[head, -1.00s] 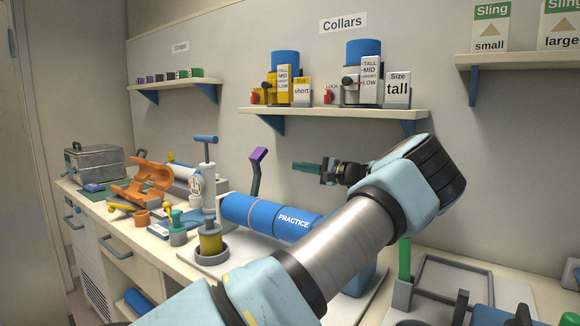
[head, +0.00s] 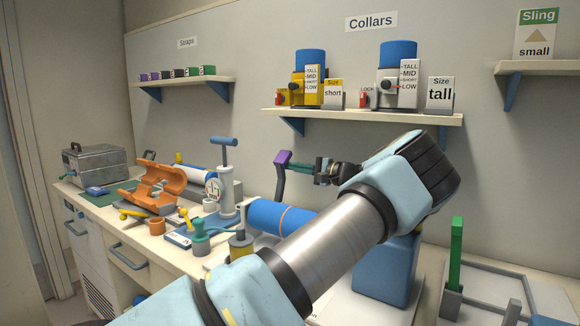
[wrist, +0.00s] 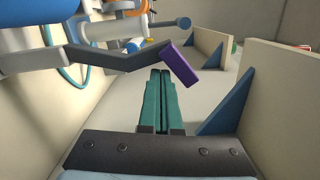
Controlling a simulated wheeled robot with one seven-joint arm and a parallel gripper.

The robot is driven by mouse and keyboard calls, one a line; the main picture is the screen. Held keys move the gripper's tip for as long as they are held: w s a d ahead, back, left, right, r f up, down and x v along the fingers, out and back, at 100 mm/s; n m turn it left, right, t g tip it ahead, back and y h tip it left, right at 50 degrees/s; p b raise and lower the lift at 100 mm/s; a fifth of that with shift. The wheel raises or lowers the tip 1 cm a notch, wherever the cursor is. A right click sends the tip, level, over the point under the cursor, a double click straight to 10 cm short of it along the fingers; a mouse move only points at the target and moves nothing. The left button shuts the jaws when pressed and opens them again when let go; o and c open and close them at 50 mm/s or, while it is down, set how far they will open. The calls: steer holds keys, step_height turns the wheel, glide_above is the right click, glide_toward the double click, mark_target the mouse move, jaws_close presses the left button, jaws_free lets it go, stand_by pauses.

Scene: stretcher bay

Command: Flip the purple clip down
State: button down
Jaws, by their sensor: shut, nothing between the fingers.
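The purple clip (head: 281,159) sits at the top of a dark bent lever that stands up behind the blue cylinder (head: 265,214) on the bench. The lever is raised. My gripper (head: 291,165) is at the clip's right side, its green fingers shut together and empty. In the wrist view the clip (wrist: 180,64) lies just beyond and right of the fingertips (wrist: 160,73), on the end of the dark lever (wrist: 115,58). I cannot tell whether the fingers touch the clip. My arm hides part of the cylinder.
A pump with a gauge (head: 222,190) and an orange cradle (head: 155,187) stand left of the cylinder. A shelf with collars (head: 365,116) hangs above my gripper. A blue block (head: 387,268) and a green post (head: 456,253) are at the right.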

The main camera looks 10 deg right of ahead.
mark_target(279, 177)
steer(key=shift+s+a+f+b, duration=0.1)
steer(key=shift+b, duration=0.35)
steer(key=s+a+n+b, duration=0.1)
steer(key=a+n+b, duration=0.1)
steer(key=b, duration=0.4)
steer(key=s+a+n+b, duration=0.1)
steer(key=s+n+b, duration=0.1)
steer(key=b, duration=0.4)
steer(key=s+a+f+n+b, duration=0.1)
steer(key=s+a+n+b, duration=0.1)
steer(key=n+b, duration=0.2)
steer(key=shift+s+a+n+b, duration=0.2)
steer(key=shift+a+n+b, duration=0.1)
steer(key=shift+b, duration=0.65)
steer(key=b, duration=0.1)
steer(key=s+a+b, duration=0.1)
steer(key=shift+f+b, duration=0.25)
steer(key=shift+b, duration=0.05)
steer(key=shift+s+a+f+n+h+b, duration=0.15)
steer(key=shift+s+a+n+h+b, duration=0.2)
steer(key=shift+n+b, duration=0.4)
steer(key=shift+s+a+f+b, duration=0.25)
steer(key=shift+a+b, duration=0.1)
steer(key=shift+b, duration=0.55)
